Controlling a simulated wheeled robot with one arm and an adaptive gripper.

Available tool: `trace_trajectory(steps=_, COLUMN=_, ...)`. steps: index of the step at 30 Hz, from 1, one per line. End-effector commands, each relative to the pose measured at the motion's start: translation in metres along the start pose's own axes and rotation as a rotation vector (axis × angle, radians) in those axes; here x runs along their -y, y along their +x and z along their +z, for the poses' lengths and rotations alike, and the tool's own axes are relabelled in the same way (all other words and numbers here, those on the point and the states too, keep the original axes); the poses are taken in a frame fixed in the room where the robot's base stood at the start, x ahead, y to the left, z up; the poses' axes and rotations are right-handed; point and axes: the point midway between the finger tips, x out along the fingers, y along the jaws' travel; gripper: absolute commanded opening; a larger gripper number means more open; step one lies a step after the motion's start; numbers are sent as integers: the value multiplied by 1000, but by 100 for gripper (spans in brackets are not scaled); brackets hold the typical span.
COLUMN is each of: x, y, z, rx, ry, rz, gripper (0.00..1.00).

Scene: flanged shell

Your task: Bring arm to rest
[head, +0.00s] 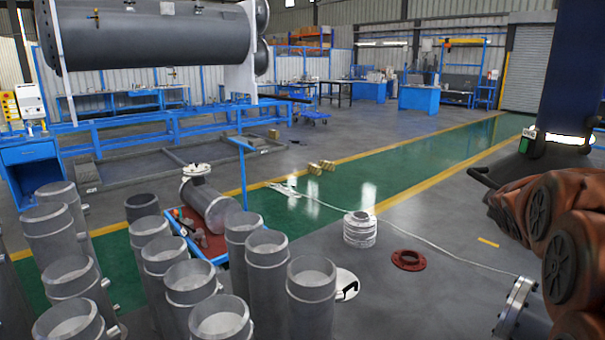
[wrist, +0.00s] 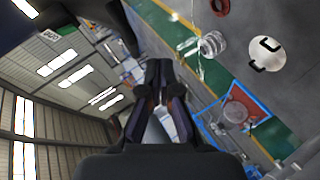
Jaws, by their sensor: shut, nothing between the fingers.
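My gripper (wrist: 158,68) shows in the wrist view, its two dark fingers together with nothing between them. It is held clear in the air, with the hall roof and windows on the left of that view and the floor on the right. The head view does not show the gripper. In the head view a grey cylindrical shell with a flanged neck (head: 208,207) lies on a red-topped blue cart (head: 244,170). The cart also shows in the wrist view (wrist: 262,108).
Several upright grey pipe sections (head: 312,300) crowd the lower left. A stack of silver flanges (head: 359,230) and a red flange ring (head: 409,260) lie on the floor. A large dark tank (head: 150,40) stands behind. The green walkway (head: 400,165) is mostly open, with a white cable crossing it.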

Motion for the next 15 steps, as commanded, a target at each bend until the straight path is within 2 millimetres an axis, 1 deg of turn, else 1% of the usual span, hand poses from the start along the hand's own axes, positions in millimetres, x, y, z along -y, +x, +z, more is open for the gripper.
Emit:
trace_trajectory(steps=1, x=22, y=-18, z=-4, rx=26, ry=55, rz=-57, gripper=0)
trace_trajectory(steps=2, x=36, y=-27, z=-4, rx=46, ry=90, rz=-93, gripper=0)
trace_trajectory(steps=3, x=58, y=-39, z=-2, rx=81, ry=134, rz=-148, gripper=0)
trace_trajectory(steps=8, x=138, y=-96, z=6, rx=212, ry=290, rz=-343, gripper=0)
trace_trajectory(steps=9, x=158, y=-113, z=8, rx=247, ry=320, rz=-390, gripper=0)
trace_trajectory(steps=11, x=185, y=-137, z=12, rx=301, ry=362, rz=-458, gripper=0)
trace_trajectory(steps=12, x=202, y=-153, z=15, rx=335, ry=386, rz=-501, gripper=0)
trace_trajectory(steps=14, x=228, y=-180, z=21, rx=391, ry=419, rz=-565, gripper=0)
trace_trajectory(steps=15, x=246, y=-198, z=25, rx=433, ry=437, rz=-609, gripper=0)
